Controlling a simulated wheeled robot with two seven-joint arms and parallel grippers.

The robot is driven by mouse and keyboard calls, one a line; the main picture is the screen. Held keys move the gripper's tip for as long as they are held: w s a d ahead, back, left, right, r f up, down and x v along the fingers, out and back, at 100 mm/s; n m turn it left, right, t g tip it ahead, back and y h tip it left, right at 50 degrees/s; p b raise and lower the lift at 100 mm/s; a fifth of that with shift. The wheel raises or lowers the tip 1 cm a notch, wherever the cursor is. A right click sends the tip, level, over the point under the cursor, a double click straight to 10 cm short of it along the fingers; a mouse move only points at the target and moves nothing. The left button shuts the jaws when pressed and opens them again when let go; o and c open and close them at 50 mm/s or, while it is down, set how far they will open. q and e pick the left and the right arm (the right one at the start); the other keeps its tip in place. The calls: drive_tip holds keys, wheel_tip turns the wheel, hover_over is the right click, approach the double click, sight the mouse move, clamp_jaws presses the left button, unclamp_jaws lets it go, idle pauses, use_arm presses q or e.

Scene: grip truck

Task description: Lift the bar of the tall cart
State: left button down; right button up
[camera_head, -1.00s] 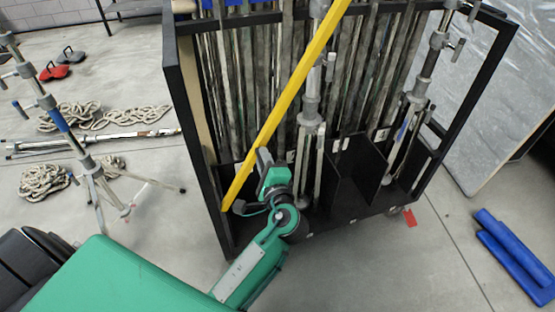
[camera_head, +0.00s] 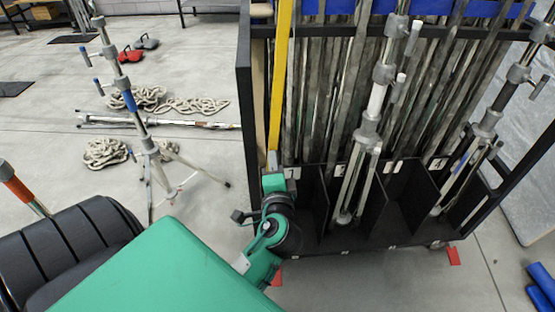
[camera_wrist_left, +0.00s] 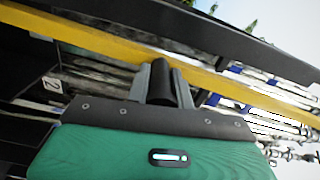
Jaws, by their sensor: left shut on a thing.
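The tall cart (camera_head: 243,95) is a black frame holding many grey metal stands and poles. Its yellow bar (camera_head: 279,95) stands nearly upright just inside the cart's left post. My left gripper (camera_head: 272,175) is low at the cart's front left, at the bar's lower end. In the left wrist view, my left gripper's (camera_wrist_left: 167,80) grey fingers are closed around a short black grip (camera_wrist_left: 168,84), and the yellow bar (camera_wrist_left: 120,48) runs right behind it. The black grip is hidden in the head view. My right gripper is not in view.
A light stand (camera_head: 130,98) stands on the floor left of the cart. Coiled ropes (camera_head: 107,152) and a lying metal pole (camera_head: 170,124) are behind it. Blue pads (camera_head: 541,285) lie at the lower right. Clear floor (camera_head: 395,285) is in front of the cart.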

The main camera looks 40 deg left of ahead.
use_arm(q)
drive_tip(key=shift+f, duration=0.1)
drive_tip(key=c, duration=1.2)
unclamp_jaws()
drive_tip(key=shift+c, duration=0.2)
drive_tip(key=shift+d, duration=0.1)
drive_tip(key=b+v, duration=0.1)
drive_tip(key=v, duration=1.2)
drive_tip(key=shift+s+d, duration=0.25)
drive_tip(key=shift+s, duration=0.05)
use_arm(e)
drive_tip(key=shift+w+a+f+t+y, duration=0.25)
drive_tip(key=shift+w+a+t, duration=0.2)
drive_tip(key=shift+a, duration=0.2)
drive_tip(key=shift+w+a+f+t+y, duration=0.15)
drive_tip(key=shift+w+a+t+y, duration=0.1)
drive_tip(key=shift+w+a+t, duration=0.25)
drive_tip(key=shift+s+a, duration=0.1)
